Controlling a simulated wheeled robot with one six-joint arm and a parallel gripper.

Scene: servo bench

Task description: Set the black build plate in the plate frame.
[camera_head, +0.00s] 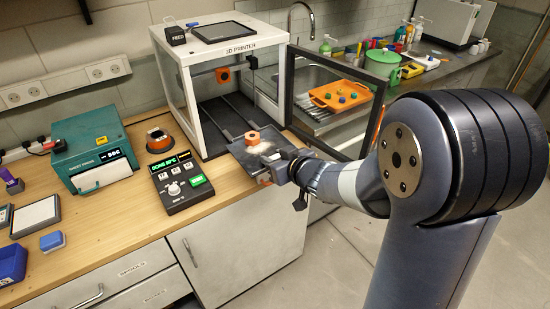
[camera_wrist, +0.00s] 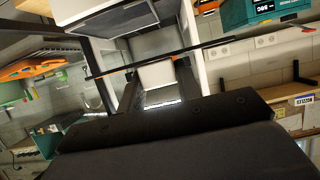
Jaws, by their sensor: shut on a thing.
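The build plate (camera_head: 239,149) shows as a dark flat sheet at the front of the open 3D printer, past the bench edge. An orange piece (camera_head: 252,139) and a pale patch lie on it. My gripper (camera_head: 274,174) is shut on its near edge. In the wrist view a broad dark surface (camera_wrist: 180,150) fills the bottom; I cannot tell whether it is the plate or part of my gripper. Two dark rails (camera_head: 236,108) run along the printer floor. I cannot clearly make out the plate frame or whether the plate touches it.
The white 3D printer (camera_head: 172,65) stands open, its framed door (camera_head: 378,118) swung out on the right, close to my arm. A black control box (camera_head: 180,190) stands left of the plate. A teal box (camera_head: 85,145) is further left. Bare wood (camera_head: 95,240) lies in front.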

